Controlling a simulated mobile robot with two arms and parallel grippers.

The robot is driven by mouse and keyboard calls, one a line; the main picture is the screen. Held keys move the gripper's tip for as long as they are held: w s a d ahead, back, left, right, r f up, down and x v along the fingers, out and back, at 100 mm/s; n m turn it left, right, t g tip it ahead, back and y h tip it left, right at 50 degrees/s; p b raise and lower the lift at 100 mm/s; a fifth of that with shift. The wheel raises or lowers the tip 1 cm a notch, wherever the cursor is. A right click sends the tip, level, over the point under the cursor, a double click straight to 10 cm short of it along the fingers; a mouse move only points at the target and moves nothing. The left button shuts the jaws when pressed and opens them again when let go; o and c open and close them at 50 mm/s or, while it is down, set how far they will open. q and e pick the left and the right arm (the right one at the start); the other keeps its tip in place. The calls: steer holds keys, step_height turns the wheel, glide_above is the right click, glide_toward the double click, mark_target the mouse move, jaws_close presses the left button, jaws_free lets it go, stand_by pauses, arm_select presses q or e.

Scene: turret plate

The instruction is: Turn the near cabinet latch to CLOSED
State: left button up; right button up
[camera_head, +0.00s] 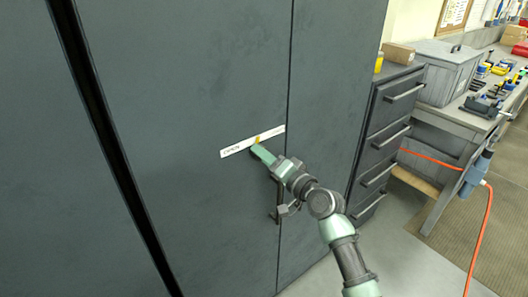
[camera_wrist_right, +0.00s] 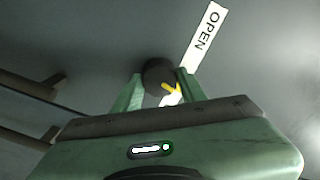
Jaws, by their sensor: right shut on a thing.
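The near cabinet latch is a dark round knob (camera_wrist_right: 157,72) with a yellow pointer (camera_wrist_right: 171,87), seen in the right wrist view. It sits on the grey cabinet door (camera_head: 190,80) by a white label strip (camera_head: 236,148) reading OPEN at one end; the strip also shows in the wrist view (camera_wrist_right: 207,32). My right gripper (camera_head: 262,154) is at the knob, its two green fingers (camera_wrist_right: 158,92) on either side, shut on it. In the head view the fingers hide most of the knob, and a yellow mark shows just above them. My left gripper is not in view.
A vertical door handle (camera_head: 278,205) is just below my right gripper. A drawer unit (camera_head: 387,125) stands right of the cabinet, then a workbench (camera_head: 462,112) with tools and a grey box (camera_head: 443,68). An orange cable (camera_head: 482,235) hangs to the floor.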

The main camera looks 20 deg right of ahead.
steer(key=shift+m+p, duration=1.45)
steer(key=shift+m, duration=1.85)
steer(key=o, duration=1.4)
steer(key=shift+c, duration=0.2)
